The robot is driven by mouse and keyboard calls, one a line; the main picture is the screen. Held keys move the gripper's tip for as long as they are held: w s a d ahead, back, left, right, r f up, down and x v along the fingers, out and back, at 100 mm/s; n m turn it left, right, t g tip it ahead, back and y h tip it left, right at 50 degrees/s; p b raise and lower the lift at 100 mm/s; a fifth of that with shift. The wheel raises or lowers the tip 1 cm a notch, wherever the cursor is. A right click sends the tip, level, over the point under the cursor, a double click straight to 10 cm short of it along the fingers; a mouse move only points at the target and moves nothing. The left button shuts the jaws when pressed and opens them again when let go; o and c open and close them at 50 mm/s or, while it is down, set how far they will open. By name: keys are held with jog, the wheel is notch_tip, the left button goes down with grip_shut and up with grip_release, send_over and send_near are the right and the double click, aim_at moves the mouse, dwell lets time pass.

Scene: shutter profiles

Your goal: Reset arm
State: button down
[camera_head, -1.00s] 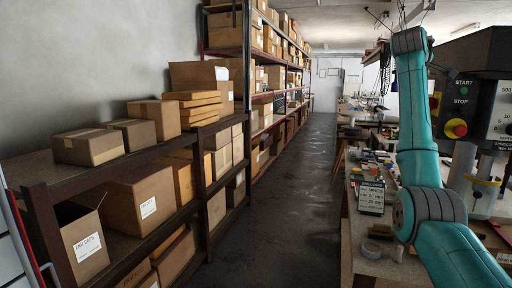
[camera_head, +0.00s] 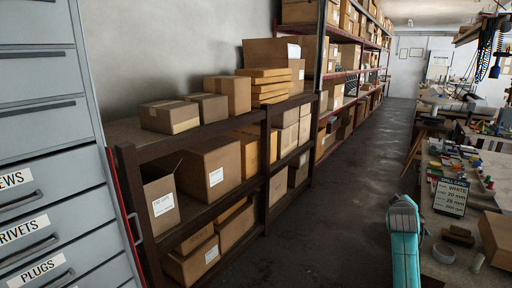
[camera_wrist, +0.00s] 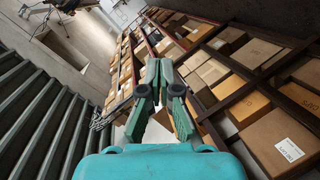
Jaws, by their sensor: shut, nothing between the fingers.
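My gripper (camera_wrist: 163,78) shows in the wrist view, pointing away from the camera. Its two fingers meet at the tips, and nothing shows between them. In the wrist view it stands in front of the shelves of boxes, apart from them. In the head view only a teal part of my arm shows at the bottom right; the gripper is not seen there.
A shelf (camera_head: 223,138) of cardboard boxes (camera_head: 168,117) runs along the left, with a grey drawer cabinet (camera_head: 50,150) at the near left. A workbench (camera_head: 460,187) with tools and a sign (camera_head: 451,196) stands at the right. The floor aisle (camera_head: 350,185) between is clear.

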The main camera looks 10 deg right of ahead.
jog(key=s+a+f+t+y, duration=0.2)
jog(key=s+a+f, duration=0.5)
jog(key=a+f, duration=0.5)
jog(key=s+a+f+t+y, duration=0.15)
jog(key=s+a+f, duration=0.45)
jog(key=a+f, duration=0.7)
jog(key=s+a+f+y, duration=0.2)
jog(key=s+a, duration=0.4)
jog(key=s, duration=0.2)
jog(key=s+a+f+y, duration=0.2)
jog(key=s+a+f, duration=0.1)
jog(key=s+a, duration=0.45)
jog(key=s+a+r+y, duration=0.1)
jog(key=s+a+r, duration=0.2)
jog(key=s, duration=0.6)
jog(key=s+a+r+m+t+y, duration=0.1)
jog(key=s+a+r, duration=0.2)
jog(key=s, duration=0.6)
jog(key=s+a+r+y, duration=0.1)
jog(key=s+a+r, duration=0.3)
jog(key=s+r, duration=0.3)
jog(key=s, duration=0.3)
jog(key=shift+m+y, duration=0.3)
jog(key=shift+y, duration=0.05)
jog(key=shift+s+d, duration=0.1)
